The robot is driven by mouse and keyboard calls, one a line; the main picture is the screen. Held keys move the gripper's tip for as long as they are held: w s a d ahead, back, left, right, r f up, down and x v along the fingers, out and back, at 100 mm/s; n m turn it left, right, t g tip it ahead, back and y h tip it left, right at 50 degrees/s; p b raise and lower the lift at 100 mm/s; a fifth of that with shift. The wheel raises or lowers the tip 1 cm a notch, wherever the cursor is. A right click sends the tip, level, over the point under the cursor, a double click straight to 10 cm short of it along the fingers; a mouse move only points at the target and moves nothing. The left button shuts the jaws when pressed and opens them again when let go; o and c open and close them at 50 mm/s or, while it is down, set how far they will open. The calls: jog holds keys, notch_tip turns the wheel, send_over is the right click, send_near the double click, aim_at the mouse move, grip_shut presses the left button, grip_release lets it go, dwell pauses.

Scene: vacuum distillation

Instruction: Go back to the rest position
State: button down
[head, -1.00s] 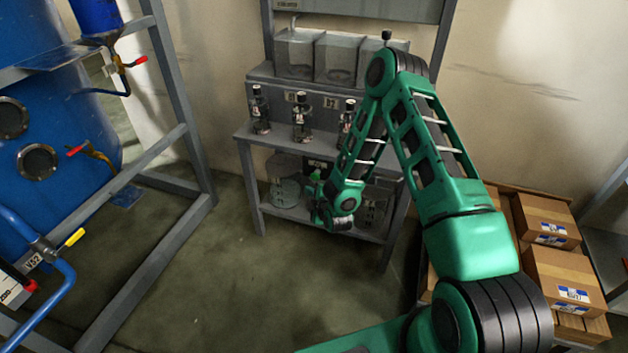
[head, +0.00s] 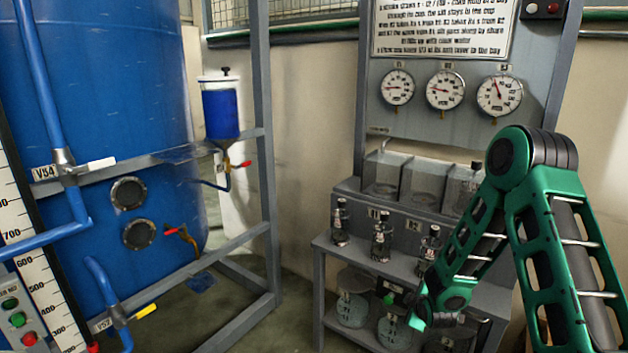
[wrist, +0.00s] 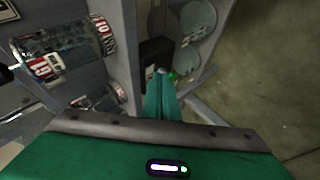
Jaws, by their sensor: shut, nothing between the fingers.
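My green arm reaches in from the right of the head view, folded at a high elbow. My gripper (head: 418,320) hangs low in front of the grey bench (head: 325,243), by its lower shelf. The wrist view shows its green fingers (wrist: 163,75) pressed together with nothing between them. Small dark-capped bottles with red and white labels stand in a row on the bench: a left one (head: 340,222), a middle one (head: 381,240) and a right one (head: 429,248), partly behind my arm. One labelled glass bottle (wrist: 62,55) shows close up in the wrist view.
A large blue tank (head: 100,110) in a grey frame (head: 265,150) fills the left. Clear boxes (head: 385,175) stand on the bench's raised step, under gauges (head: 445,89). Flasks (head: 352,310) sit on the lower shelf. Open floor (wrist: 262,75) shows right of the fingers.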

jog(key=s+d+r+m+g+h, duration=0.1)
jog(key=s+d+r+m+g, duration=0.2)
jog(key=s+d+r+m, duration=0.35)
jog(key=s+d+r+m+g+h, duration=0.1)
jog(key=s+d+r+m+g, duration=0.2)
jog(key=s+d+r, duration=0.65)
jog(key=s+a+r+m+g+y, duration=0.1)
jog(key=s+a+r+m, duration=0.1)
jog(key=s, duration=0.8)
jog(key=s+a+r+m+g+y, duration=0.1)
jog(key=s+r+m, duration=0.3)
jog(key=s, duration=0.6)
jog(key=s+a+r+m+g, duration=0.2)
jog(key=s+r, duration=0.3)
jog(key=s, duration=0.5)
jog(key=shift+s+a+r+m+y, duration=0.2)
jog(key=shift+a+m+y, duration=0.25)
jog(key=shift+m, duration=0.2)
